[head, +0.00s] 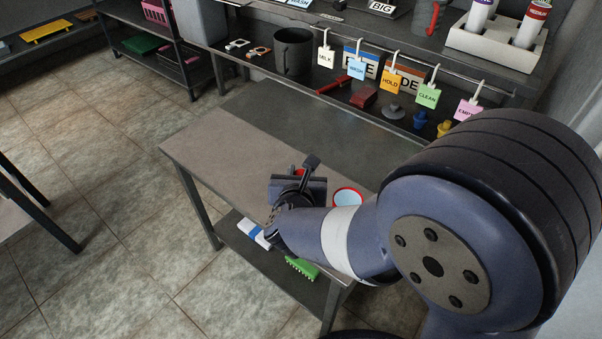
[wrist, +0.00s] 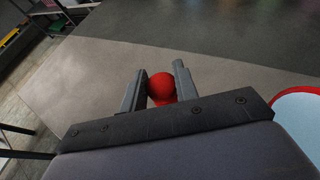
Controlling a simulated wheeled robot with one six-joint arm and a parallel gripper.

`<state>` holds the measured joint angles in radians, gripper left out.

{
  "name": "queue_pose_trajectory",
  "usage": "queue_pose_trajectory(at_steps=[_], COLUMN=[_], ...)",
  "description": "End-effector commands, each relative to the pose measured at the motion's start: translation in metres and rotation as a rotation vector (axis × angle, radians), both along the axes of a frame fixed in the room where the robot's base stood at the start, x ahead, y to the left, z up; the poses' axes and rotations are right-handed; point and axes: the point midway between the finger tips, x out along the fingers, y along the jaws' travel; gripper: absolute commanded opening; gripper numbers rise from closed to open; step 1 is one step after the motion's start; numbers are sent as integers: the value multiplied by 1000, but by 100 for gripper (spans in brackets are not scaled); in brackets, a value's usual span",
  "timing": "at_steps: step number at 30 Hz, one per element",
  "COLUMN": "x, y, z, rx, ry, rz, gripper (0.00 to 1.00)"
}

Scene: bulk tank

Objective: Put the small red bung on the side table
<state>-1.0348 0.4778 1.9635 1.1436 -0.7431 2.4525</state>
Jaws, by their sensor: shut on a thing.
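The small red bung (wrist: 161,87) is between the two fingers of my gripper (wrist: 158,85) in the wrist view. Its rounded red top shows, and the gripper is shut on it. In the head view my gripper (head: 304,176) is over the side table (head: 215,150), with only a little red of the bung showing beside it. The side table has a pale grey-brown top, which also fills much of the wrist view (wrist: 85,85). I cannot tell whether the bung touches the tabletop.
A round red-rimmed item with a pale blue inside (head: 347,197) is right of my gripper. The left part of the tabletop is bare. A green brush (head: 301,268) is on the lower shelf. Behind, a rack holds a dark jug (head: 292,52) and hanging tags.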

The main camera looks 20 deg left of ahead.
Motion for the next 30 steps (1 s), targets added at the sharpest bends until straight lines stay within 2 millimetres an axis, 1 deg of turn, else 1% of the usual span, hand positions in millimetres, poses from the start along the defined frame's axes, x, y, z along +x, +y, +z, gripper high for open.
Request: queue_pose_trajectory(at_steps=[5, 6, 13, 20, 24, 26, 30], x=[0, 0, 0, 0, 0, -8, -35], y=[0, 0, 0, 0, 0, -1, -9], z=[-4, -3, -2, -2, 3, 6, 19], rx=[0, -1, -1, 0, 0, 1, 1], ry=[0, 0, 0, 0, 0, -1, -2], rz=[0, 0, 0, 0, 0, 3, 6], gripper=[7, 31, 50, 50, 50, 50, 50])
